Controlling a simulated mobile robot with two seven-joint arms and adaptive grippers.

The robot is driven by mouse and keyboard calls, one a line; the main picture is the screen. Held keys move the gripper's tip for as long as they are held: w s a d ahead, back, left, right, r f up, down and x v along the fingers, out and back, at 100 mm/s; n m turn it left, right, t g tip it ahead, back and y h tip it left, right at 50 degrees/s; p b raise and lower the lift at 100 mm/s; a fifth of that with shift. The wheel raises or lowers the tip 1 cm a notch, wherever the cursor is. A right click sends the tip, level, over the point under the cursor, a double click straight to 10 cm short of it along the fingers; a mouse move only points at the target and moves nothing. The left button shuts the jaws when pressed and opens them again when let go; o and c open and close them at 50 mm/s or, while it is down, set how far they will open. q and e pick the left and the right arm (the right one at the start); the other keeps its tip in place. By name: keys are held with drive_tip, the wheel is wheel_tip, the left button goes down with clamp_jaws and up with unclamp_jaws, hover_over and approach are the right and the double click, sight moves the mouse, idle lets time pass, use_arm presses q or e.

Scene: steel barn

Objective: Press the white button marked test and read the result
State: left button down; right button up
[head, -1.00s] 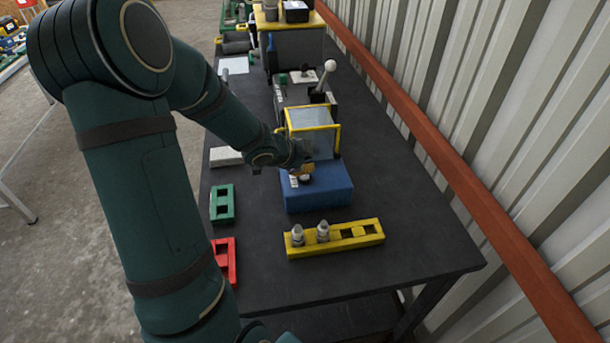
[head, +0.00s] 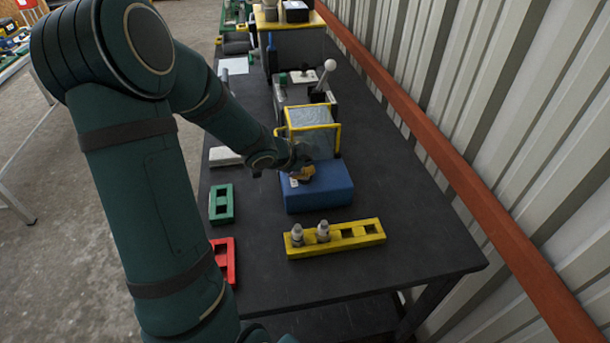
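The blue box (head: 325,190) sits on the dark workbench, with a clear guard in a yellow frame (head: 312,128) at its back. A small white label (head: 294,183) shows at the left of its top. My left gripper (head: 303,175) is right over the left part of the box top, pointing down, at or very near the surface. It is small and seen from behind, so I cannot tell whether its fingers are open or shut. No button marked test can be made out; the gripper covers part of the top. No result can be read. My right gripper is not in view.
A yellow rack (head: 350,236) with two grey fittings stands in front of the box. A green holder (head: 221,204) and a red holder (head: 224,260) lie to the left. A lever with a white ball (head: 329,65) rises behind. The bench (head: 400,210) is bare to the right.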

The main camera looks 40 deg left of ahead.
use_arm(q)
drive_tip(key=shift+f, duration=0.2)
drive_tip(key=shift+r, duration=0.1)
idle(0.4)
drive_tip(key=shift+r+p, duration=0.7)
drive_tip(key=shift+p, duration=0.05)
drive_tip(key=shift+r, duration=0.1)
wheel_tip(320, 180, up, 5)
drive_tip(key=p, duration=0.5)
idle(0.7)
